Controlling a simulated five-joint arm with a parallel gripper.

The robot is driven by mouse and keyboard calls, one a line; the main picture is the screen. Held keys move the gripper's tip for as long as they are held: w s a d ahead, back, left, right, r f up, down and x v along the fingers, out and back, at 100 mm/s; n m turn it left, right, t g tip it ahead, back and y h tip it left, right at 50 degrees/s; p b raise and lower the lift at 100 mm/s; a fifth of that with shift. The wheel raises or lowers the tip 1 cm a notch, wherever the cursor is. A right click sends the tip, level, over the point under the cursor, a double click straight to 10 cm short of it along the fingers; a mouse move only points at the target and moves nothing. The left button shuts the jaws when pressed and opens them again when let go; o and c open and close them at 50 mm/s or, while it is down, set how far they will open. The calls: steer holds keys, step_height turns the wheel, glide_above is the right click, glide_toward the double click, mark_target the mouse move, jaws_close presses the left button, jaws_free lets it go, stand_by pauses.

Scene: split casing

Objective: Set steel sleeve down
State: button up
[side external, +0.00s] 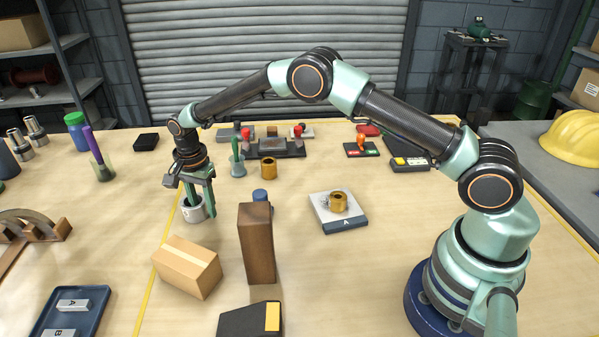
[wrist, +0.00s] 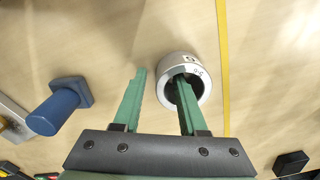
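The steel sleeve (side external: 194,211) is a short grey ring and appears to stand on the wooden table at the left, under my gripper (side external: 198,203). In the wrist view the steel sleeve (wrist: 196,72) shows its open bore and a small marked label. My gripper (wrist: 160,75) has its two green fingers apart. The right finger reaches into the sleeve's bore and the left finger is outside the wall, with a visible gap between that finger and the sleeve. The sleeve's underside is hidden.
A cardboard box (side external: 187,267) and an upright brown block (side external: 256,243) stand in front. A blue-handled piece (wrist: 57,108) lies to the left in the wrist view. A brass sleeve (side external: 338,202) sits on a plate marked A (side external: 345,224). Another brass sleeve (side external: 268,169) stands behind.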

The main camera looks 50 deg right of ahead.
step_height(320, 180, up, 12)
step_height(320, 180, up, 7)
steer(key=n+t, duration=0.1)
steer(key=n, duration=0.1)
glide_above(202, 203)
steer(key=s+d, duration=0.3)
steer(key=s+d+r+n+t, duration=0.2)
steer(key=s+d+r+n, duration=0.25)
steer(key=s+r, duration=0.25)
steer(key=s+d+f+n+t, duration=0.1)
steer(key=s+d+n, duration=0.2)
steer(key=s, duration=0.4)
steer(key=s+d+n+t, duration=0.1)
steer(key=s+d+n, duration=0.2)
steer(key=s, duration=0.5)
steer(key=shift+s+d+f+n+t, duration=0.2)
steer(key=shift+f+n+t, duration=0.15)
steer(key=shift+n, duration=0.2)
